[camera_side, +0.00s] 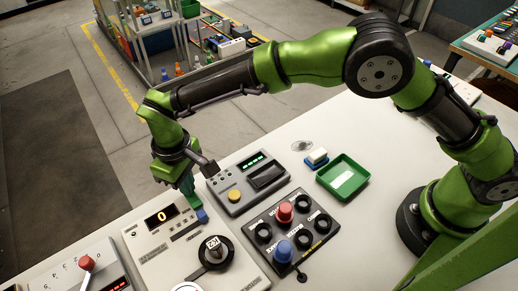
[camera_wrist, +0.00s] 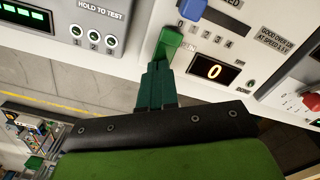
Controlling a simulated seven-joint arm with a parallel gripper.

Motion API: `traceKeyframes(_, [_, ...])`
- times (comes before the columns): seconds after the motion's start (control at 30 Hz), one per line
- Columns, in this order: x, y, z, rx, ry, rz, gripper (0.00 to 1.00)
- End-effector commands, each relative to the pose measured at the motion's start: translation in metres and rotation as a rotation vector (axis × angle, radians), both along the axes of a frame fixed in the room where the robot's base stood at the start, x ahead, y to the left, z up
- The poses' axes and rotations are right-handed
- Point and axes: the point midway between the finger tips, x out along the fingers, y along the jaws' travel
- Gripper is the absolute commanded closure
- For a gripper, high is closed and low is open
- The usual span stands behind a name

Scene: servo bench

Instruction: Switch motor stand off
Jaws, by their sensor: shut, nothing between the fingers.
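The motor stand is most likely the light panel (camera_side: 150,240) with a display (camera_side: 162,216) reading 0 and a large black dial (camera_side: 216,253). My gripper (camera_side: 192,203) is shut and points down at this panel's far edge, close to a blue knob (camera_side: 202,215). In the wrist view my shut dark green fingers (camera_wrist: 158,72) reach a bright green block (camera_wrist: 168,42) at the panel edge; I cannot tell whether they touch it. The blue knob (camera_wrist: 192,9) sits beside it, near the 0 of a 0 to 4 scale. The display (camera_wrist: 214,70) also reads 0.
A dark knob box (camera_side: 290,230), a green tray (camera_side: 343,177) and a blue-and-white block (camera_side: 317,157) lie to the right. A red-knobbed panel (camera_side: 85,268) stands at front left.

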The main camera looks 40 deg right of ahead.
Motion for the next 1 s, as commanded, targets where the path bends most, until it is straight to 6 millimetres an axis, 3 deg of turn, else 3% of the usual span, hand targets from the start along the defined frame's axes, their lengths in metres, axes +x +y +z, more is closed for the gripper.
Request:
traceKeyframes(0.33, [0.0,0.0,0.0,0.0,0.001,0.0,1.0])
traceKeyframes(1.0, [0.0,0.0,0.055,0.001,0.0,0.0,1.0])
